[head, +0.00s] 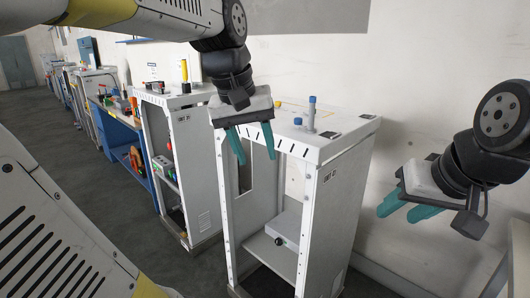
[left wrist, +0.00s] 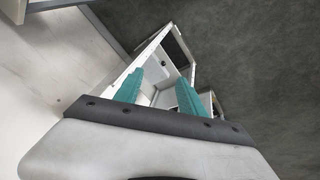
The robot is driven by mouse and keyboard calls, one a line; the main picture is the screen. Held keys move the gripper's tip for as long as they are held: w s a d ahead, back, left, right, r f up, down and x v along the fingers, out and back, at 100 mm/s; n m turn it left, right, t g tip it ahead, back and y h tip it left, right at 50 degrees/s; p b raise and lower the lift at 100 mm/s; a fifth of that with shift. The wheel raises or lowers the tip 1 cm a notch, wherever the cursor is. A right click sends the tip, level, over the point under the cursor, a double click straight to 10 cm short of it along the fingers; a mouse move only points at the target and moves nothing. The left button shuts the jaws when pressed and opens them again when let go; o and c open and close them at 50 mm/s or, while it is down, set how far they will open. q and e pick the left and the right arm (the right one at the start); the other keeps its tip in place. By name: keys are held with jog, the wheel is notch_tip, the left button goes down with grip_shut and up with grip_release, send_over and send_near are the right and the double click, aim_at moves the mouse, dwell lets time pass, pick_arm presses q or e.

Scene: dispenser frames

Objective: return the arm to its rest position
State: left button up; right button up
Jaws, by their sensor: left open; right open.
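My left gripper (head: 252,143) hangs in front of the upper front edge of the nearest white dispenser frame (head: 345,205), teal fingers pointing down, open and empty. In the left wrist view its fingers (left wrist: 160,88) are apart, with part of a white frame (left wrist: 150,52) showing between and beyond them. Whether the gripper touches the frame cannot be told. My right gripper (head: 395,205) is at the right of the head view, to the right of the frame, its teal fingers apart and empty, pointing left.
The nearest frame has blue-topped pegs (head: 311,110) on top and a grey box (head: 282,232) on its inner shelf. A second white frame (head: 180,160) and a blue shelf unit (head: 120,140) stand further left. Dark floor (head: 50,120) lies open at the left. A white wall (head: 440,80) is behind.

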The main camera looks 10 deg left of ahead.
pick_arm(q)
jog(key=s+f+m+t, duration=0.2)
jog(key=s+f, duration=0.4)
jog(key=shift+m+t, duration=0.4)
jog(key=shift+f, duration=0.1)
dwell(0.6)
